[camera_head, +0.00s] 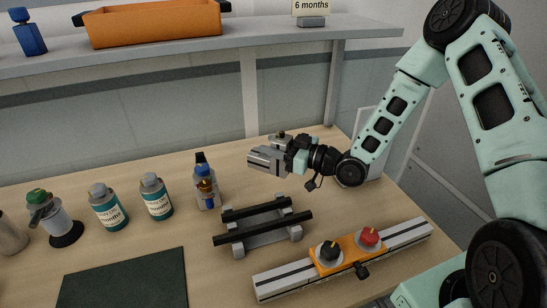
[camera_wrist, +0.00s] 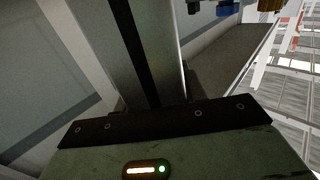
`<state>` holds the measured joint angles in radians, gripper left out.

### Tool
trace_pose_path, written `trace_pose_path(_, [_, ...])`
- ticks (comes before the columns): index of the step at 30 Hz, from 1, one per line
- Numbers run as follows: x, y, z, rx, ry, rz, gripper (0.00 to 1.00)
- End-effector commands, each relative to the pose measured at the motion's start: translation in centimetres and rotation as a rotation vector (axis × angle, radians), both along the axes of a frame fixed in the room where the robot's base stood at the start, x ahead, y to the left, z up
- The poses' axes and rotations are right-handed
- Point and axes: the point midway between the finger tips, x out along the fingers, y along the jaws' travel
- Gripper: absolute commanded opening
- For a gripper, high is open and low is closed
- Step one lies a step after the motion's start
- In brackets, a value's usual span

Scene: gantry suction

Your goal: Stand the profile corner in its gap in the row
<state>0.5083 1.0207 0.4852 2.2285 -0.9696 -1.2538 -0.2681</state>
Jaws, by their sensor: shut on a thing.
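My gripper (camera_head: 268,159) is at the end of my arm, above the table's back right part, pointing left. It is shut on a grey slotted metal piece, which looks like the profile corner (camera_head: 258,157). In the wrist view the grey piece (camera_wrist: 165,45) with a dark slot reaches up and away from the gripper's dark mount. It is held in the air, well clear of the tabletop. Its far end and the jaw contact are hard to make out. I cannot tell which gap in the row is meant.
Teal-labelled bottles (camera_head: 108,208), a pump bottle (camera_head: 60,222) and a blue-capped item (camera_head: 206,186) stand on the left. A black-barred rack (camera_head: 262,225) and a slotted rail (camera_head: 400,235) with red and black knobs lie in front. A shelf (camera_head: 180,52) runs behind.

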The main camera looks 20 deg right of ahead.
Motion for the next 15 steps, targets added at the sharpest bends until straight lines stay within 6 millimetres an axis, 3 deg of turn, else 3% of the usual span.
trace_pose_path(9, [0.0, 0.1, -3.6, 0.002, 0.001, 0.001, 0.01])
trace_pose_path(15, [0.0, 0.1, -4.0, 0.001, -0.002, 0.001, 0.01])
